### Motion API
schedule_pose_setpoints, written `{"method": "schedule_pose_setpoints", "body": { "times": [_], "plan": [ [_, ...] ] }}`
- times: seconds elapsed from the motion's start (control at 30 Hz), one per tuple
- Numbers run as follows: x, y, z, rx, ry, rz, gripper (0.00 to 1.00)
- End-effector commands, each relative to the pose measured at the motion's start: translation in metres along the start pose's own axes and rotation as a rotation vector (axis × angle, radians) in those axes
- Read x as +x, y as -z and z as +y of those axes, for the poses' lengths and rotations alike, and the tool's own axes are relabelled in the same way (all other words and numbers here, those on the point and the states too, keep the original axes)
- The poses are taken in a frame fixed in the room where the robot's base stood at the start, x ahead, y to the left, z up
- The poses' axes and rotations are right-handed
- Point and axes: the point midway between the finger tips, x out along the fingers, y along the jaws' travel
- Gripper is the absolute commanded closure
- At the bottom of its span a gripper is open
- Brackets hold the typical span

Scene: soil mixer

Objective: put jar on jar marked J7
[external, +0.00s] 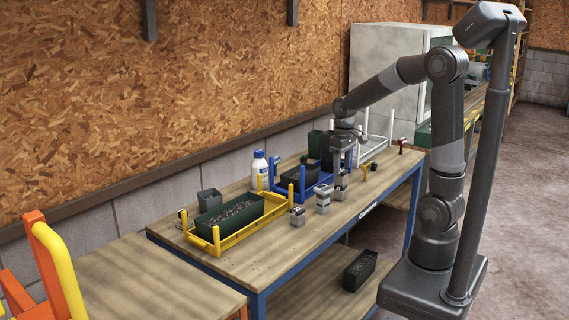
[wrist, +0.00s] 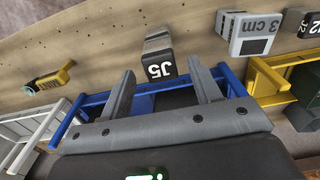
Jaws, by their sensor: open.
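My gripper (external: 342,150) points down over the right end of the row of small grey jars on the bench. It is open; in the wrist view its two fingers (wrist: 160,74) are spread apart, with nothing seen held. A small jar with a dark label reading J5 (wrist: 159,65) shows just beyond and between the fingertips. In the external view a small grey jar (external: 341,182) is below my gripper. Another grey piece marked 3 cm (wrist: 247,36) and a dark-labelled jar (wrist: 307,24), partly cut off, lie to the right. No J7 label is readable.
On the wooden bench (external: 270,255) stand a yellow rack (external: 222,247) with a dark green trough (external: 229,216), a blue rack (external: 291,190) and a white bottle (external: 259,170). Small yellow (external: 366,172) and red (external: 402,146) items are at the right. Bare bench lies along the front edge.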

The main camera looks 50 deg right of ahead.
Motion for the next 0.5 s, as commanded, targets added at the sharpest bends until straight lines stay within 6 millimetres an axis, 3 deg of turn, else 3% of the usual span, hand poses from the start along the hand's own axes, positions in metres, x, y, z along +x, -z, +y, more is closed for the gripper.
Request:
{"method": "schedule_pose_setpoints", "body": {
  "times": [0.23, 0.5],
  "plan": [
    [-0.056, 0.001, 0.0, 0.0, -0.001, 0.004, 0.43],
    [-0.087, 0.0, -0.001, 0.0, -0.001, 0.003, 0.43]
  ]
}}
